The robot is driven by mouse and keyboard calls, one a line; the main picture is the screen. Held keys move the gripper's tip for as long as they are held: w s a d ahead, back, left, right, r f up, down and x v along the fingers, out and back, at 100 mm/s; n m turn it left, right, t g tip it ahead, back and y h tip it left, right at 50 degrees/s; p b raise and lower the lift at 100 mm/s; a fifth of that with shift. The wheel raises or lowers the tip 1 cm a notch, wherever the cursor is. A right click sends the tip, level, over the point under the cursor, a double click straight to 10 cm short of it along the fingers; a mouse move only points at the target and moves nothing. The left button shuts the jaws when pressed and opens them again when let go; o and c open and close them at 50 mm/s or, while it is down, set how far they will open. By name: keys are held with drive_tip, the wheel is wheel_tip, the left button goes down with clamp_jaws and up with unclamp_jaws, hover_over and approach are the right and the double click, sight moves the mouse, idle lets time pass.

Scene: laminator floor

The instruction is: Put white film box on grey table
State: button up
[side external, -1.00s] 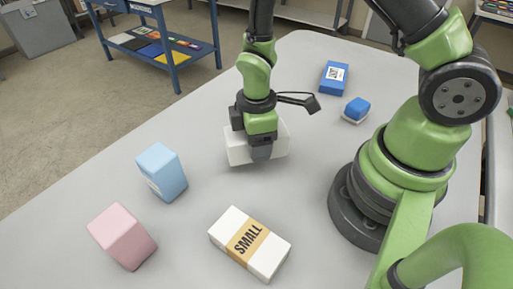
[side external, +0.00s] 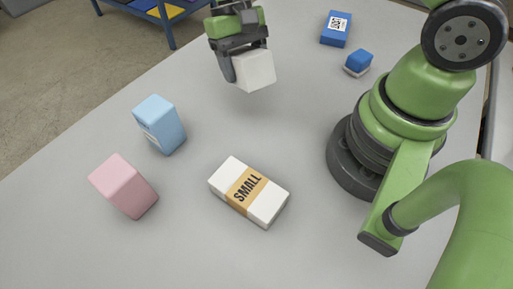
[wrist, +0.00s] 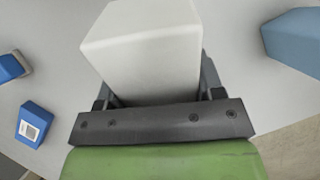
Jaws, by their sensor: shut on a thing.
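My gripper (side external: 240,58) is shut on a plain white box (side external: 255,71) and holds it above the grey table (side external: 200,215), with a soft shadow below. In the wrist view, the white box (wrist: 143,50) sits between the two fingers of my gripper (wrist: 157,85). Its far end is cut off by the top of that view. A second white box (side external: 265,206), with a tan band reading SMALL, lies flat on the table toward the front. Neither the box in my gripper nor its hidden faces show any label.
A light blue box (side external: 160,125) and a pink box (side external: 123,185) stand at the left. A blue box with a code label (side external: 336,28) and a small blue-and-white block (side external: 358,63) lie at the back right. The table's middle is clear.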

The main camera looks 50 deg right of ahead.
drive_tip(key=w+m+y, duration=0.1)
drive_tip(key=m+y, duration=0.1)
drive_tip(key=m, duration=0.1)
drive_tip(key=w+d+m+t+y, duration=0.1)
drive_tip(key=w+m+y, duration=0.1)
drive_tip(key=m, duration=0.1)
drive_tip(key=w+d+m+y, duration=0.1)
drive_tip(key=w+m+y, duration=0.1)
drive_tip(key=m, duration=0.2)
drive_tip(key=shift+w+r+t+y, duration=0.1)
drive_tip(key=shift+w+t+y, duration=0.05)
drive_tip(key=shift+t+y, duration=0.2)
drive_tip(key=w+d+r+m+t, duration=0.3)
drive_tip(key=w+d+m+t, duration=0.6)
drive_tip(key=d+m+t, duration=0.6)
drive_tip(key=d+r+m+t+h, duration=0.2)
drive_tip(key=d+m+t+h, duration=0.4)
drive_tip(key=d+h, duration=0.35)
drive_tip(key=shift+y, duration=0.4)
drive_tip(key=f, duration=1)
drive_tip(key=shift+w+d, duration=0.15)
drive_tip(key=shift+d, duration=0.25)
drive_tip(key=shift+f, duration=0.2)
drive_tip(key=o, duration=1.2)
